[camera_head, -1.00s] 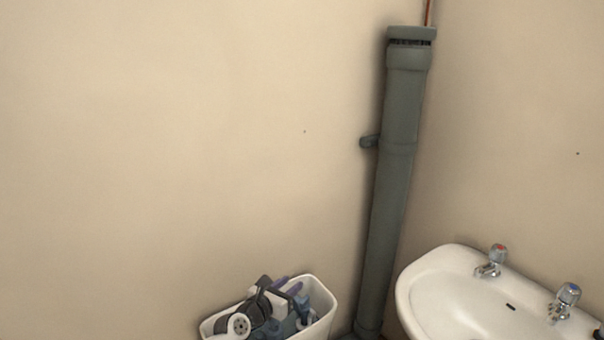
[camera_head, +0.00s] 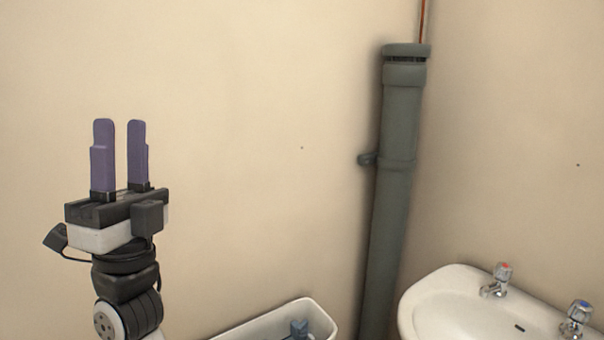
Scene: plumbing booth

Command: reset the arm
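My gripper (camera_head: 120,155) stands at the left of the head view, pointing up. Its two purple fingers are apart with nothing between them, so it is open and empty. Below the fingers are its dark and white body and a black jointed wrist. The rest of my arm runs out of the bottom of the frame. Plain beige wall shows behind the gripper.
A white tub (camera_head: 270,325) with a blue-grey item (camera_head: 299,328) inside is at the bottom, right of my arm. A grey pipe (camera_head: 392,200) stands in the corner. A white sink (camera_head: 450,300) with two taps is at lower right. The space above the tub looks clear.

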